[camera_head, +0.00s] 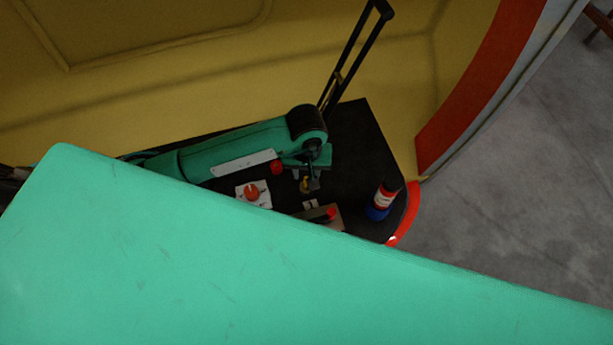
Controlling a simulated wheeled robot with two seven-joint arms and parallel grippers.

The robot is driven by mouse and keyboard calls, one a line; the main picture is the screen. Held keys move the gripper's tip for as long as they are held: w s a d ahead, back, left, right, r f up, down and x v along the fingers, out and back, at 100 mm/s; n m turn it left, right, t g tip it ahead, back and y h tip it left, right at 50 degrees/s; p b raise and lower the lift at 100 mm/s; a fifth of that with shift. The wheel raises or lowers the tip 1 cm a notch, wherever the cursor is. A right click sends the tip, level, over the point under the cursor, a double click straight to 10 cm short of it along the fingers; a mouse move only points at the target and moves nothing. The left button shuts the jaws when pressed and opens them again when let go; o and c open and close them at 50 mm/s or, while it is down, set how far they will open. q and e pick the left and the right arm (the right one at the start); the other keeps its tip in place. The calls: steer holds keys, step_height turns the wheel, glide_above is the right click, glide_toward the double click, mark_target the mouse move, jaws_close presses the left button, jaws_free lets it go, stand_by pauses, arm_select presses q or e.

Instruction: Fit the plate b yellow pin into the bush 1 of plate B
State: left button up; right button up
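My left arm comes in from the left, and its gripper (312,181) points down over the dark table top. A small yellow piece (304,185), perhaps the yellow pin, shows right at the fingertips. It is too small to tell whether the fingers hold it or are only beside it. A white plate (243,187) with an orange-red knob (252,193) lies to the left of the gripper. A beige block (334,222) with a red part (330,213) lies just below the gripper, partly hidden. I cannot tell which is plate B, and no bush can be made out. My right gripper is not in view.
A large green surface (230,270) close to the camera hides the lower half. A yellow wall (200,80) rises behind. Grey floor lies at the right.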

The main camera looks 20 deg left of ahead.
arm_select(q)
step_height(320, 180, up, 8)
steer(key=b, duration=0.1)
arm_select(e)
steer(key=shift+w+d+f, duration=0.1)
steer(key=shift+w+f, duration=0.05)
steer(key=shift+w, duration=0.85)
arm_select(q)
steer(key=shift+r, duration=0.1)
